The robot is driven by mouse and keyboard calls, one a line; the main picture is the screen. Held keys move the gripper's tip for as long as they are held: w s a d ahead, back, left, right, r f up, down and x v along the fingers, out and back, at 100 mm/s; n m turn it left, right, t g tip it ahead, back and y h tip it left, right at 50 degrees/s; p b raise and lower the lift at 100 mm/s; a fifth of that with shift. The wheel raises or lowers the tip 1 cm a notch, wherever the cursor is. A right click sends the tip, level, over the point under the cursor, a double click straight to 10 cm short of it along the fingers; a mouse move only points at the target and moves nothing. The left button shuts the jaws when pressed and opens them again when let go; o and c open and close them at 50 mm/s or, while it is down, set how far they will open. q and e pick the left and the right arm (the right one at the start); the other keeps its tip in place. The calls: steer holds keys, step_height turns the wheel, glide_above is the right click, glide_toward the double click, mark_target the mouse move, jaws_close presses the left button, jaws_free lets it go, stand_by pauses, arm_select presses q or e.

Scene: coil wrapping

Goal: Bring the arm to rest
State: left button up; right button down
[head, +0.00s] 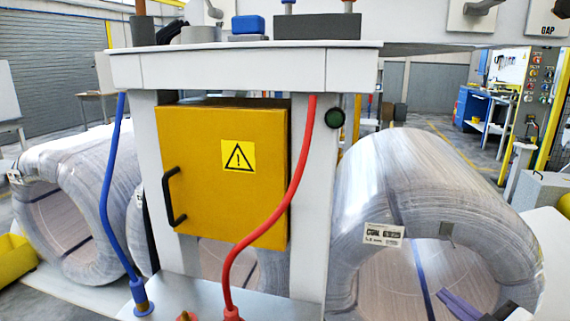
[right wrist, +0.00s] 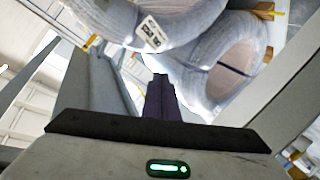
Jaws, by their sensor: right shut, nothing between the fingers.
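My right gripper (head: 462,306) shows at the bottom right of the head view, with dark purple fingers, in front of the wrapped coil (head: 400,175) with a white label. In the right wrist view its fingers (right wrist: 161,90) are shut together with nothing between them. The labelled coil (right wrist: 165,32) lies beyond the fingertips there. I cannot tell how far the fingers are from the coil. My left gripper is not in view.
A white stand (head: 245,66) with a yellow cabinet (head: 210,190) fills the middle. A blue hose (head: 108,200) and a red hose (head: 268,220) hang in front. Another wrapped coil (head: 95,165) lies left, near a yellow bin (head: 15,263). A blue workbench (head: 470,112) stands far right.

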steer(key=s+a+f+m+g, duration=0.2)
steer(key=s+a+f, duration=0.25)
steer(key=f, duration=0.35)
steer(key=s+a+f+m+g, duration=0.1)
steer(key=s+a+f, duration=0.3)
steer(key=s+f, duration=0.3)
steer(key=s+a+f+m+g+y, duration=0.1)
steer(key=s+a+f+m+g, duration=0.2)
steer(key=s+a+f, duration=0.7)
steer(key=s+a, duration=0.2)
steer(key=s, duration=0.1)
steer(key=shift+s+a+f+g, duration=0.15)
steer(key=shift+s+f+g, duration=0.05)
steer(key=shift+f+g, duration=0.2)
